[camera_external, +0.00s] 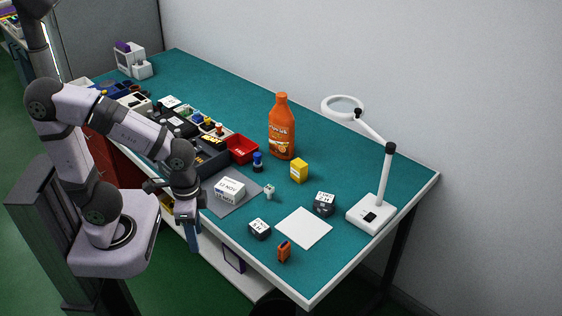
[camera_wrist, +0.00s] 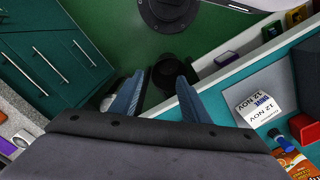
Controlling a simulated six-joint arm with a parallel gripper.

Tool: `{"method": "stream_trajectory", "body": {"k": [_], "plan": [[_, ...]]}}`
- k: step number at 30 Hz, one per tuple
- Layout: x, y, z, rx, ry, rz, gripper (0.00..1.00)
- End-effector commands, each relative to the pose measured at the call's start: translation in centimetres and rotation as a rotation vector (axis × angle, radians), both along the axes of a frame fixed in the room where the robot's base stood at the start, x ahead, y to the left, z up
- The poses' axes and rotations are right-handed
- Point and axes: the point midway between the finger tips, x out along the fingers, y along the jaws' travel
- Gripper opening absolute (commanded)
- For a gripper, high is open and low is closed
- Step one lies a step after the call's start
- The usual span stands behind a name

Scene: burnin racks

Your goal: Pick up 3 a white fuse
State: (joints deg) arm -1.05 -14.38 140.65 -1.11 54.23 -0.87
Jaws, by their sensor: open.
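A small white piece (camera_external: 270,191), which may be a white fuse, stands on the green table at the right edge of the grey mat in the external view. I cannot make out a white fuse for sure in the wrist view. My gripper (camera_external: 193,238) hangs in front of the table's front edge, left of and lower in the picture than the white piece. In the wrist view my gripper (camera_wrist: 158,95) has its two blue fingers apart, with nothing between them and floor beyond.
A white printed box (camera_external: 230,189) lies on the grey mat (camera_external: 238,202); it also shows in the wrist view (camera_wrist: 260,104). A blue-capped item (camera_external: 257,161), red bin (camera_external: 241,149), orange bottle (camera_external: 282,128) and yellow box (camera_external: 299,170) stand behind. A magnifier lamp (camera_external: 370,214) stands right.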

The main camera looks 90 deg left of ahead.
Motion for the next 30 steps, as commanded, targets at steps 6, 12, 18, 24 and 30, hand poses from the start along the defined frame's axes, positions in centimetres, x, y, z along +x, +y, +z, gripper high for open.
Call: {"method": "stream_trajectory", "body": {"k": [6, 12, 18, 24, 30], "plan": [[1.2, 0.4, 0.3, -0.069, 0.060, 0.186, 0.42], [3.2, 1.1, 0.6, -0.167, 0.126, 0.425, 0.42], [6.9, 3.3, 1.0, -0.340, 0.230, 0.807, 0.42], [12.1, 8.8, 1.0, -0.617, 0.348, 1.283, 0.42], [15.6, 17.1, 0.6, -0.940, 0.442, 1.688, 0.42]]}}
